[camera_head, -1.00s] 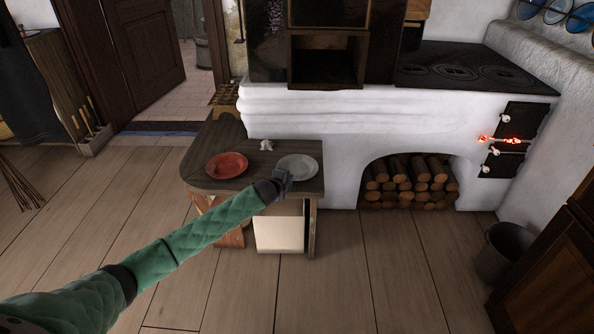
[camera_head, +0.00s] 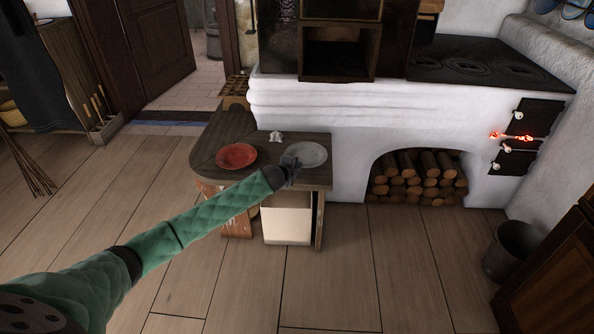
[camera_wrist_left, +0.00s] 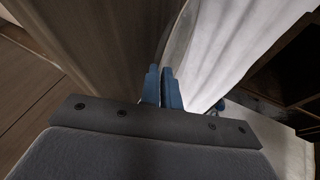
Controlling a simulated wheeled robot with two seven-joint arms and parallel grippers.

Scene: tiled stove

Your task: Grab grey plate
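The grey plate (camera_head: 309,153) lies on the right part of the small dark wooden table (camera_head: 262,178). My left gripper (camera_head: 290,165) is at the plate's near-left rim. In the left wrist view its two blue fingers (camera_wrist_left: 162,88) are close together, with the thin edge of the grey plate (camera_wrist_left: 178,38) running up from between them, so they look shut on the rim. The plate still looks flat on the table in the head view. The fingers hide a small part of the rim. My right gripper is not in view.
A red plate (camera_head: 236,156) lies left of the grey one, and a small whitish object (camera_head: 276,137) stands behind them. The white stove (camera_head: 330,110) rises behind the table, with a firewood niche (camera_head: 418,178). A bucket (camera_head: 511,250) stands right. The front floor is open.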

